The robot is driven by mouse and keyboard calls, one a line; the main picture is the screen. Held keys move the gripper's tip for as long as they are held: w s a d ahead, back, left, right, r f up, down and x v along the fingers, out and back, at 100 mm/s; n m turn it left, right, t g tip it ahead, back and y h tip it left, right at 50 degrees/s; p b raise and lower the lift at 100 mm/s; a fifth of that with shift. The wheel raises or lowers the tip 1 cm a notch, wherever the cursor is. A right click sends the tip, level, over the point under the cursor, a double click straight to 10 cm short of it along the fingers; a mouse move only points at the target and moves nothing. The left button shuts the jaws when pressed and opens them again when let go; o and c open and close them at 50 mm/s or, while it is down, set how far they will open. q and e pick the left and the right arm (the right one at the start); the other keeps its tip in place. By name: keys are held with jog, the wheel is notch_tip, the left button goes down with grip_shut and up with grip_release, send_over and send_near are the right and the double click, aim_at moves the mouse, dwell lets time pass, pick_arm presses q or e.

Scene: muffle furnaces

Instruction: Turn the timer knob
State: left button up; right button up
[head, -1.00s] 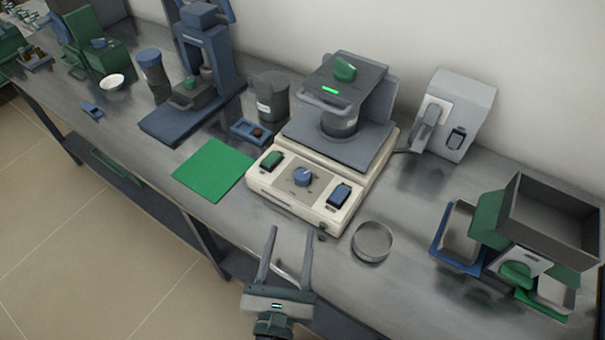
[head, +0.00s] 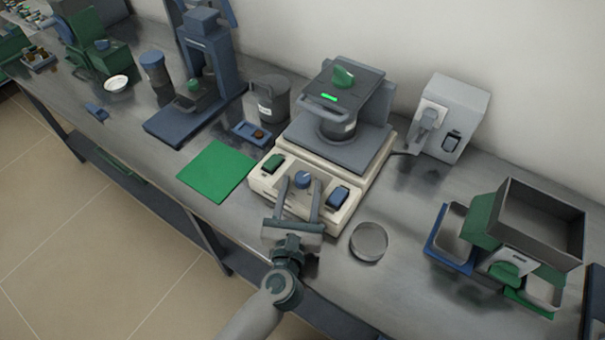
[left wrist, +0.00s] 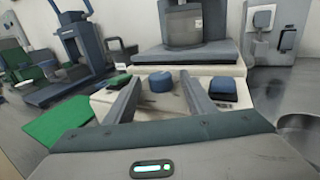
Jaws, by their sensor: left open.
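The timer knob (head: 303,180) is a round blue dial on the sloped front panel of a cream machine (head: 348,212). A green switch (head: 273,162) sits to its left and a blue switch (head: 338,196) to its right. My left gripper (head: 301,185) is open, with its two fingers reaching over the panel toward the knob. In the left wrist view the knob (left wrist: 160,82) shows between and beyond the open fingers (left wrist: 158,85). I cannot tell whether a finger touches it. My right gripper is not in view.
A green mat (head: 217,171) lies left of the machine. A round metal ring-shaped dish (head: 369,241) stands close to the right of my gripper. A grey wall-side box (head: 450,118) and stacked trays (head: 540,225) are further right.

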aim_at(299, 185)
pick_arm(q)
jog(key=shift+w+d, duration=0.15)
jog(key=shift+w, duration=0.7)
jog(key=shift+w+d, duration=0.1)
jog(key=shift+w, duration=0.7)
jog(key=shift+c, duration=0.3)
jog(key=c, duration=1)
jog(key=shift+r+m+h+p, duration=0.15)
jog(key=shift+m+h+p, duration=0.55)
jog(key=shift+h+p, duration=0.35)
jog(key=shift+m+g+h+p, duration=0.35)
jog(key=shift+m+g+h, duration=0.45)
jog(key=shift+h, duration=0.55)
jog(key=o, duration=1.1)
jog(key=shift+c, duration=0.2)
